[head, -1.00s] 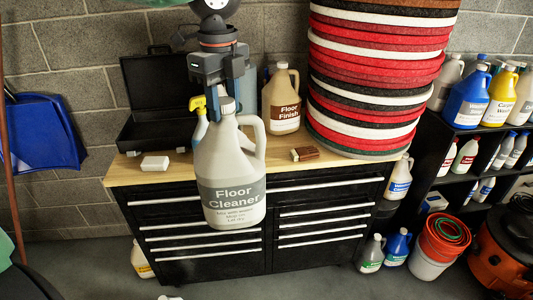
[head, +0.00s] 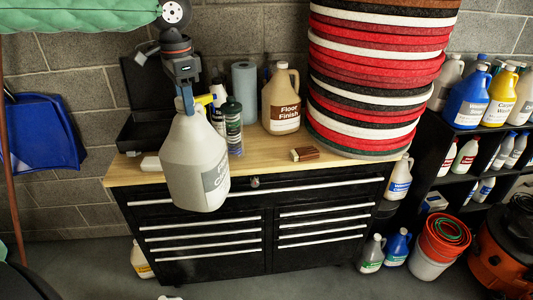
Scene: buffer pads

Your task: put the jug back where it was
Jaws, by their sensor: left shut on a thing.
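The jug, a big off-white Floor Cleaner bottle (head: 193,168) with a grey label, hangs in front of the wooden top of the black cabinet. My left gripper (head: 184,98) is shut on its top and holds it from above. The jug's label is turned to the right and only partly readable. It hides part of the cabinet's front left edge. A second jug, marked Floor Finish (head: 281,100), stands on the cabinet top (head: 262,168) near the back. My right gripper is not in view.
A tall stack of red, white and black pads (head: 375,75) stands on the right of the top. A dark open case (head: 145,90), a green-labelled bottle (head: 232,125), a blue roll (head: 244,90) and a brown brush (head: 304,154) are also there. Bare wood lies around the brush.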

